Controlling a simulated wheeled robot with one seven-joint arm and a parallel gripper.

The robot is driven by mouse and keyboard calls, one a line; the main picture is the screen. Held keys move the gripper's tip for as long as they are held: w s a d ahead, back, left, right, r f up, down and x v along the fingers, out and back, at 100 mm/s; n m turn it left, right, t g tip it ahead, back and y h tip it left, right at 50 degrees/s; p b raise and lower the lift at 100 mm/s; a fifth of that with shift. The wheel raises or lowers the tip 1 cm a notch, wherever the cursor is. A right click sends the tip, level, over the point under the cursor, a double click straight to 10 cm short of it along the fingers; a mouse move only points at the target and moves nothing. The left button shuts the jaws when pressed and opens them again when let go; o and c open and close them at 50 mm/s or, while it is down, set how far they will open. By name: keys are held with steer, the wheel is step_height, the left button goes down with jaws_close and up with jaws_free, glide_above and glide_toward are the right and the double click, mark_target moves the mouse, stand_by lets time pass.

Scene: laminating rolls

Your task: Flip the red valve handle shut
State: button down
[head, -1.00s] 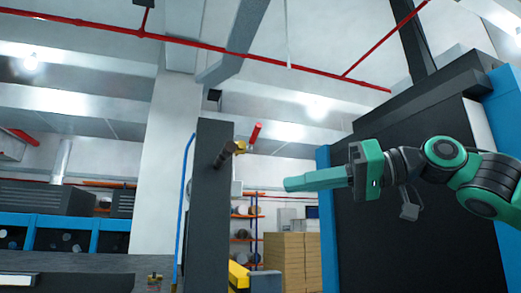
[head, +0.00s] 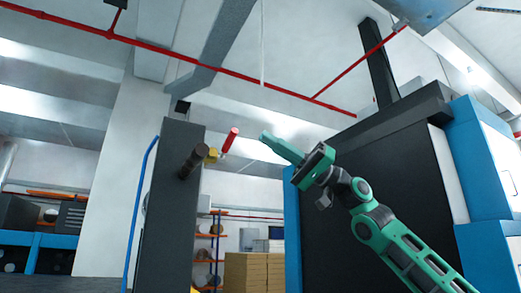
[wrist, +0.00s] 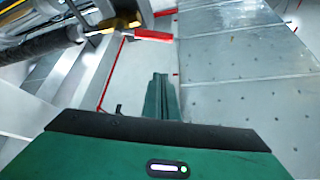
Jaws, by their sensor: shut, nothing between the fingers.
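The red valve handle (head: 230,140) sticks up and to the right from a brass valve body (head: 211,155) on a dark pipe stub (head: 194,161). The stub comes out of a tall dark grey post. My green gripper (head: 264,136) is shut and empty. Its fingers point left and up, a little to the right of the handle with a gap between in the head view. In the wrist view the red handle (wrist: 153,35) lies beyond the fingertips (wrist: 160,76), near the top, with the brass body (wrist: 120,22) at its left end.
The grey post (head: 165,215) stands left of my gripper, with a blue pipe (head: 139,215) along its side. A large black panel (head: 375,200) with blue edges is behind my arm. Stacked cardboard boxes (head: 245,272) and orange shelving stand farther back.

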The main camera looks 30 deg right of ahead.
step_height(320, 180, up, 4)
glide_above(228, 145)
steer(key=d, duration=0.4)
steer(key=shift+s+a+f, duration=0.15)
steer(key=shift+s+f, duration=0.15)
steer(key=shift+f, duration=0.35)
steer(key=shift+s+a+f, duration=0.1)
steer(key=shift+s+f, duration=0.2)
steer(key=shift+f, duration=0.35)
steer(key=shift+s+a+f, duration=0.15)
steer(key=shift+s+f, duration=0.15)
steer(key=shift+f, duration=0.35)
